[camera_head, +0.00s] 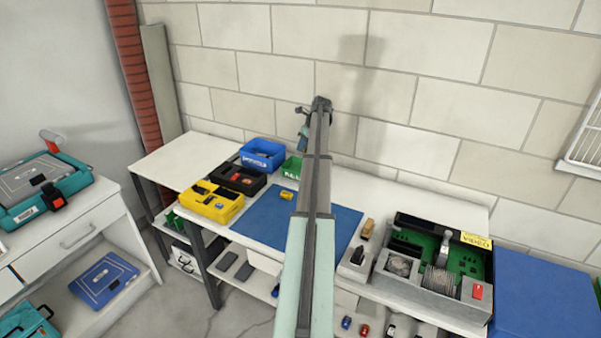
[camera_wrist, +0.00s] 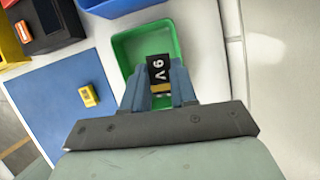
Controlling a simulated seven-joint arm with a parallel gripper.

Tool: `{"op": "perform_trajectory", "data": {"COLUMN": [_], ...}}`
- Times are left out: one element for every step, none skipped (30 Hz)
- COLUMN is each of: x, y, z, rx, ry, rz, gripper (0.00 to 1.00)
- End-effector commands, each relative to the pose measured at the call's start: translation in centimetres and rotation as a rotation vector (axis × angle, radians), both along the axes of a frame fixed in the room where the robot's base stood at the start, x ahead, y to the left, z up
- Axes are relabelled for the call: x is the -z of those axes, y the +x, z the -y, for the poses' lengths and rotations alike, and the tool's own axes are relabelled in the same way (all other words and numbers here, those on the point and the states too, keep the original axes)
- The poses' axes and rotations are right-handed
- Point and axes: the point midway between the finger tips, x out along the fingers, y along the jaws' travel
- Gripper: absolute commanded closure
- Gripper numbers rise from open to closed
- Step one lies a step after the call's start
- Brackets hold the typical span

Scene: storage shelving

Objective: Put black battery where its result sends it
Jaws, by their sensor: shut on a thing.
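My gripper (camera_wrist: 160,84) is shut on the black battery (camera_wrist: 158,68), which shows a white "9V" mark and a yellowish band, held between the two fingers. In the wrist view the battery appears over the green bin (camera_wrist: 121,50), whose floor looks empty where it shows. I cannot tell the height between them. In the head view my gripper (camera_head: 303,122) is above the back of the bench, and the green bin (camera_head: 291,167) is partly hidden behind my arm. The blue bin (camera_head: 262,152), black bin (camera_head: 237,178) and yellow bin (camera_head: 211,203) stand to its left.
A blue mat (camera_head: 262,222) lies on the bench with a small yellow item (camera_head: 287,195) on it. A grey device with green boards (camera_head: 436,262) stands to the right. The brick wall (camera_head: 405,100) is close behind. The bench's back-left corner (camera_head: 180,160) is clear.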

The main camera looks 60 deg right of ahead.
Motion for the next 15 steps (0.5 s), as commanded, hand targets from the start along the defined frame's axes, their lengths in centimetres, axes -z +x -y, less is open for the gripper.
{"op": "perform_trajectory", "data": {"x": [0.0, 0.0, 0.0, 0.0, 0.0, 0.0, 0.1, 0.1, 0.2, 0.3, 0.5, 0.7, 0.8, 1.0, 1.3], "y": [0.0, 0.0, 0.0, 0.0, 0.0, 0.0, 0.0, 0.0, -0.1, -0.1, -0.1, -0.1, -0.1, -0.1, -0.1], "z": [-0.1, -0.1, -0.2, -0.2, -0.2, -0.2, -0.2, -0.3, -0.3, -0.3, -0.3, -0.3, -0.3, -0.3, -0.3], "rx": [-0.029, -0.044, -0.064, -0.075, -0.084, -0.093, -0.097, -0.101, -0.103, -0.103, -0.103, -0.103, -0.103, -0.103, -0.103], "ry": [0.000, 0.000, 0.000, 0.000, 0.001, 0.000, 0.000, 0.000, 0.000, 0.001, 0.001, 0.001, 0.001, 0.001, 0.001], "rz": [0.001, 0.001, 0.001, 0.001, 0.001, 0.001, 0.001, 0.001, 0.001, 0.001, 0.001, 0.001, 0.000, 0.000, 0.000], "gripper": [1.00, 1.00, 1.00, 1.00, 1.00, 1.00, 1.00, 1.00, 1.00, 1.00, 1.00, 1.00, 1.00, 1.00, 1.00]}}
